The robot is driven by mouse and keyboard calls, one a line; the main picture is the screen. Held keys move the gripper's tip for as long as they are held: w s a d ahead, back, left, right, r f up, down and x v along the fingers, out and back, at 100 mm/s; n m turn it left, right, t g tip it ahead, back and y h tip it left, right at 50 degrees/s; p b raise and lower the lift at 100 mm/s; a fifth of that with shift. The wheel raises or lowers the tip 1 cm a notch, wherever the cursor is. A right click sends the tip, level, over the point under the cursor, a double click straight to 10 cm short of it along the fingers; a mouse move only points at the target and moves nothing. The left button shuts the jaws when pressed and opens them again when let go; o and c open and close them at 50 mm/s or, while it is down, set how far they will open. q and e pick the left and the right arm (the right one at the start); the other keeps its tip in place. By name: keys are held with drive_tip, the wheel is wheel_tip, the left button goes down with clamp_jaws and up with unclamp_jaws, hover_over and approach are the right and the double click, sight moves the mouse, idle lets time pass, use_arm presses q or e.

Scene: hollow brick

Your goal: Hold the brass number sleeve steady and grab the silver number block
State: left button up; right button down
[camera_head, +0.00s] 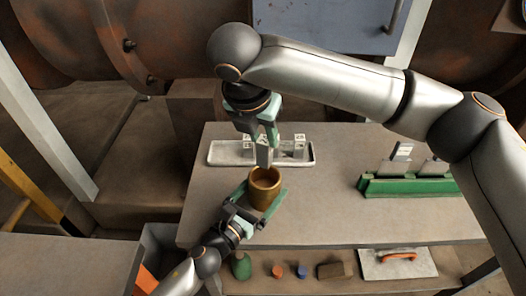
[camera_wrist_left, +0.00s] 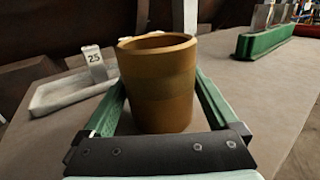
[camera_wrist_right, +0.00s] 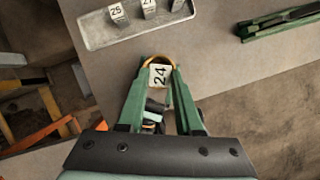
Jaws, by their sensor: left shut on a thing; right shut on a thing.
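The brass number sleeve (camera_head: 264,190) stands upright near the front edge of the table, its open top facing up. My left gripper (camera_head: 260,202) is shut on it, with one green finger on each side in the left wrist view (camera_wrist_left: 158,95). My right gripper (camera_head: 265,136) is shut on a silver number block (camera_head: 264,156), held upright above the sleeve. Its label reads 24 in the right wrist view (camera_wrist_right: 159,76), where only a curved part of the sleeve's rim (camera_wrist_right: 158,59) shows. Whether the block's lower end is inside the opening, I cannot tell.
A pale tray (camera_head: 222,154) behind the sleeve holds several silver number blocks (camera_head: 298,145). A green rack (camera_head: 408,187) with silver pieces stands at the right. A lower shelf holds small coloured items and an orange-handled trowel (camera_head: 398,258). The tabletop between sleeve and rack is clear.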

use_arm(q)
drive_tip(key=o, duration=1.6)
drive_tip(key=shift+c, duration=0.2)
drive_tip(key=v, duration=1.2)
drive_tip(key=shift+s, duration=0.1)
